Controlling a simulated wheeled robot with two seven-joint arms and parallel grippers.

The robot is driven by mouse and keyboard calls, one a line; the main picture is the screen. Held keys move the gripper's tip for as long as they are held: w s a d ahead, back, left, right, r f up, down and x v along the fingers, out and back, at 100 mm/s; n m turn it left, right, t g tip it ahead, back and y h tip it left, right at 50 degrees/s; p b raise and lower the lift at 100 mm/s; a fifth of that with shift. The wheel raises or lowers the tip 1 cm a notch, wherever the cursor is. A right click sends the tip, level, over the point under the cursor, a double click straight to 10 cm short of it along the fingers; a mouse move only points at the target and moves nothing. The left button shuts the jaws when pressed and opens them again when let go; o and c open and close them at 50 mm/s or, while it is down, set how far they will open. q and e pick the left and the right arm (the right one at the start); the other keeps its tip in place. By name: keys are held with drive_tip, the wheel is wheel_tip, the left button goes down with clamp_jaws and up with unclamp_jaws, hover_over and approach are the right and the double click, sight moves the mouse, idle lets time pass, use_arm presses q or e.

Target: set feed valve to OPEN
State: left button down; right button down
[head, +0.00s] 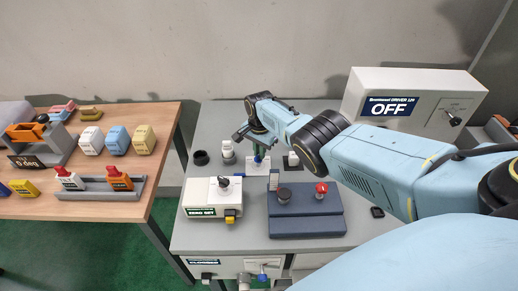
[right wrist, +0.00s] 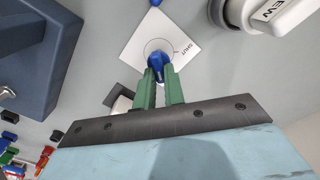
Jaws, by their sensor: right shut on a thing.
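The valve is a white square plate (right wrist: 152,40) with a printed circle, the word SHUT on its right side in the right wrist view, and a blue handle (right wrist: 156,62) at its middle. My right gripper (right wrist: 158,78) has its green fingers closed around the blue handle. In the head view the white plate (head: 259,164) shows below my right gripper (head: 258,152), mostly hidden by it. No OPEN word is readable on the plate. My left gripper is not in view.
A dark blue box (head: 305,222) with black and red knobs and a white ZERO SET box (head: 201,197) stand in front of the valve. A white DRIVER box (head: 440,84) reading OFF stands at the back right. A wooden table (head: 110,176) with blocks is at the left.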

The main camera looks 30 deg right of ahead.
drive_tip(key=shift+d+m, duration=0.1)
drive_tip(key=shift+m, duration=0.6)
drive_tip(key=shift+r, duration=0.1)
drive_tip(key=c, duration=1.5)
unclamp_jaws()
wheel_tip(320, 180, up, 3)
drive_tip(key=p, duration=0.2)
drive_tip(key=shift+p, duration=0.3)
wheel_tip(320, 180, up, 10)
drive_tip(key=shift+r, duration=0.15)
